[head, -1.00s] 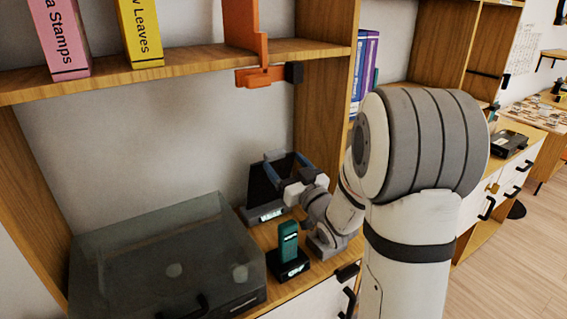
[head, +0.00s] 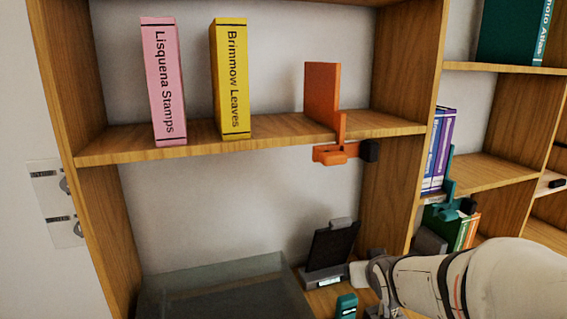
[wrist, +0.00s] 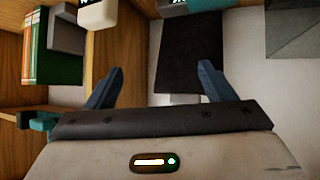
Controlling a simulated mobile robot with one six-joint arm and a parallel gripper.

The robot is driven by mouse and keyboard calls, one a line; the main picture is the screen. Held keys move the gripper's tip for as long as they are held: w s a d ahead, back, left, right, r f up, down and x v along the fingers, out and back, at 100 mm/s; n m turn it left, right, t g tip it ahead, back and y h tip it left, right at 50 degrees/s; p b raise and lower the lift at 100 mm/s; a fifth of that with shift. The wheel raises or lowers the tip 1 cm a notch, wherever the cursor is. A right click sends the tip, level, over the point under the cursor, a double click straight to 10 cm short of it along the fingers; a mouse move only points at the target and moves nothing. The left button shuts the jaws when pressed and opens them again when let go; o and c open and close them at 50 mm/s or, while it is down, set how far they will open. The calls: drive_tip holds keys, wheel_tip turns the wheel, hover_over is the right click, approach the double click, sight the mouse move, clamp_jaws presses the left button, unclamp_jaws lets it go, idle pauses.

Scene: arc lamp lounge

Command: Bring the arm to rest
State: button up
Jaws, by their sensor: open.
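My gripper (wrist: 158,84) is open in the wrist view, its two blue-grey fingers spread apart with nothing between the tips. Beyond them is a black upright panel (wrist: 188,60) on a stand. In the head view my white arm comes in from the lower right and reaches toward the same black panel (head: 333,245); the fingers cannot be made out clearly there. I cannot tell from these views whether the gripper touches the panel.
A teal handset (head: 346,306) stands near my arm at the bottom edge. A smoky clear-lidded box (head: 220,285) is to the left. Above, a wooden shelf (head: 270,138) holds a pink book (head: 164,85), a yellow book (head: 231,80) and an orange bookend (head: 322,95). Green books (wrist: 58,50) show in the wrist view.

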drive_tip(key=s+a+g+p, duration=0.1)
drive_tip(key=s+g, duration=0.3)
drive_tip(key=s, duration=0.6)
drive_tip(key=s+a+g+y+p, duration=0.1)
drive_tip(key=s+a+g, duration=0.2)
drive_tip(key=s, duration=0.6)
drive_tip(key=shift+s+r+g, duration=0.2)
drive_tip(key=shift+s+g, duration=0.2)
drive_tip(key=shift+g, duration=0.2)
drive_tip(key=shift+a, duration=0.1)
idle(0.5)
drive_tip(key=n+t+y+b, duration=0.3)
drive_tip(key=t+y+b, duration=0.45)
drive_tip(key=t, duration=0.75)
approach(342, 220)
drive_tip(key=w+a+h+b, duration=0.2)
drive_tip(key=w, duration=0.1)
drive_tip(key=x, duration=0.7)
drive_tip(key=shift+s+r, duration=0.1)
drive_tip(key=shift+r, duration=0.25)
drive_tip(key=shift+c, duration=0.3)
